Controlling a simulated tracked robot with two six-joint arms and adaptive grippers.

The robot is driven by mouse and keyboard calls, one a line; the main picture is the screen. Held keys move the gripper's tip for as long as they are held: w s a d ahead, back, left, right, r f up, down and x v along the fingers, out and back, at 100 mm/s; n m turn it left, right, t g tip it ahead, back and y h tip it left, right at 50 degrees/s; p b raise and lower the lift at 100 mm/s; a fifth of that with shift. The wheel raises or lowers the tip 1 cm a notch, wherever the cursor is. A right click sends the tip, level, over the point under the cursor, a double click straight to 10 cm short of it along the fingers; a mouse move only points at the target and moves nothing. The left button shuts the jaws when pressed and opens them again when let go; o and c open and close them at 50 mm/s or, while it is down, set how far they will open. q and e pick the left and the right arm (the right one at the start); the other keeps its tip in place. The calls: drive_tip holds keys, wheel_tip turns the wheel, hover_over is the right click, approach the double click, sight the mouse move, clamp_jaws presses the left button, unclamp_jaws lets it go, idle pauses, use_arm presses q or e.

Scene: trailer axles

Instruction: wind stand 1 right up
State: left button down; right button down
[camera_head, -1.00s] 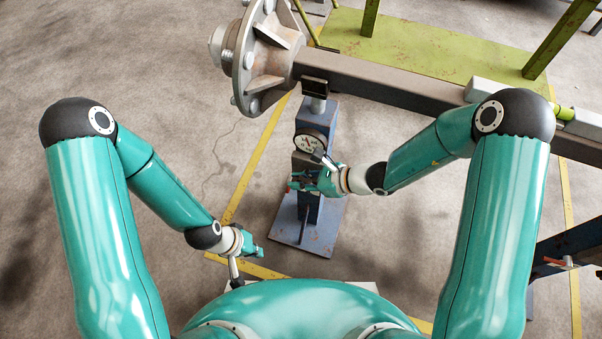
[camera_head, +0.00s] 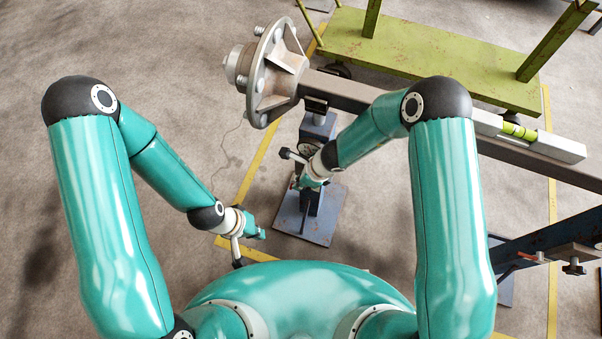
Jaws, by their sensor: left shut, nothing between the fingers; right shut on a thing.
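The blue stand (camera_head: 318,127) is upright on a rusty blue base plate (camera_head: 318,224), under the grey axle beam (camera_head: 355,98) near its hub (camera_head: 272,75). Its black top pad (camera_head: 316,104) is close to the beam; I cannot tell whether they touch. The round dial (camera_head: 308,146) is partly covered by my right arm. My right gripper (camera_head: 299,184) is at the stand's column, shut on what seems to be the crank handle, which is mostly hidden. My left gripper (camera_head: 259,234) is shut and empty, left of the base plate.
A second blue frame (camera_head: 550,240) with a red-ended handle (camera_head: 531,257) is at the right. A green platform (camera_head: 430,55) stands behind. Yellow lines mark the floor; the left floor is clear.

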drive_tip(key=shift+w+r+h+p, duration=0.25)
drive_tip(key=shift+h+p, duration=0.65)
drive_tip(key=shift+p, duration=4.65)
drive_tip(key=shift+f+g+p, duration=0.25)
drive_tip(key=shift+g+p, duration=0.05)
drive_tip(key=shift+p, duration=0.05)
drive_tip(key=c, duration=1.4)
unclamp_jaws()
drive_tip(key=shift+s, duration=0.1)
